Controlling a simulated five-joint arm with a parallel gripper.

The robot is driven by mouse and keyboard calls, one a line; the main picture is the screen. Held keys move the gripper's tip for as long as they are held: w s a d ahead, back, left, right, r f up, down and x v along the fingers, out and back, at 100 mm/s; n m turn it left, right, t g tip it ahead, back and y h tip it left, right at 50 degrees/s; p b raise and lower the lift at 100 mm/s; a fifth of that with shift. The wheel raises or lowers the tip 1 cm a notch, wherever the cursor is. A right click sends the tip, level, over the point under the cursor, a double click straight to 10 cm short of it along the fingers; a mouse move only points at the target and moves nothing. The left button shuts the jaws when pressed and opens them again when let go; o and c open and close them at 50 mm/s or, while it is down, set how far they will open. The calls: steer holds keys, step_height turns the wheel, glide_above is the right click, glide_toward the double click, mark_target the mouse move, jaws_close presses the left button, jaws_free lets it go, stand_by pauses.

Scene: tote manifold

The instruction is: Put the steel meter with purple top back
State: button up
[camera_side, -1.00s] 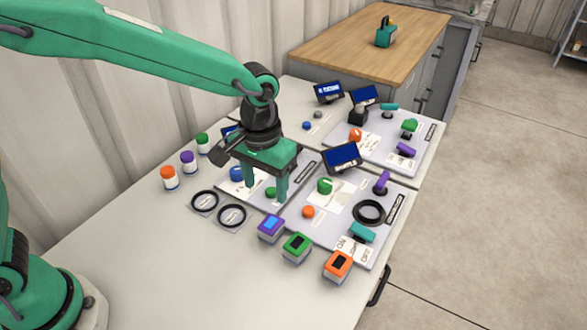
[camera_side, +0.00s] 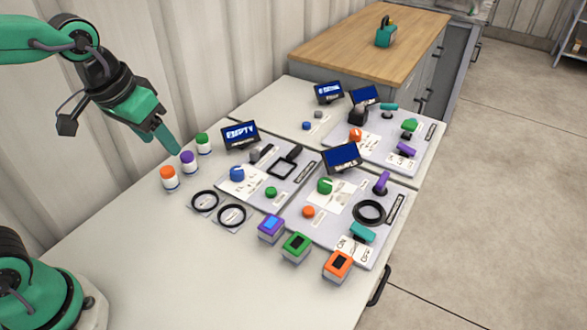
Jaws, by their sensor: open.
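The meter with the purple top (camera_side: 271,228) is a small box with a grey body and a lit blue screen. It stands upright on the table at the left end of a row of meters, just off the front corner of the panel boards. My gripper (camera_side: 168,140) is raised at the left, above and behind the capped bottles, well apart from the purple-topped meter. It is open, with nothing seen between its fingers; one finger largely hides the other.
A green-topped meter (camera_side: 296,247) and an orange-topped meter (camera_side: 338,265) stand beside it. Two black rings (camera_side: 232,216) lie to its left. Several bottles (camera_side: 189,162), knobs, handles and tilted screens (camera_side: 241,135) stand around the boards. The left front table is clear.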

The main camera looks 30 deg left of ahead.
steer(key=s+a+t, duration=0.1)
steer(key=s+a, duration=0.4)
steer(key=s, duration=0.2)
steer(key=shift+t+y, duration=0.3)
steer(key=shift+t, duration=0.1)
stand_by(0.8)
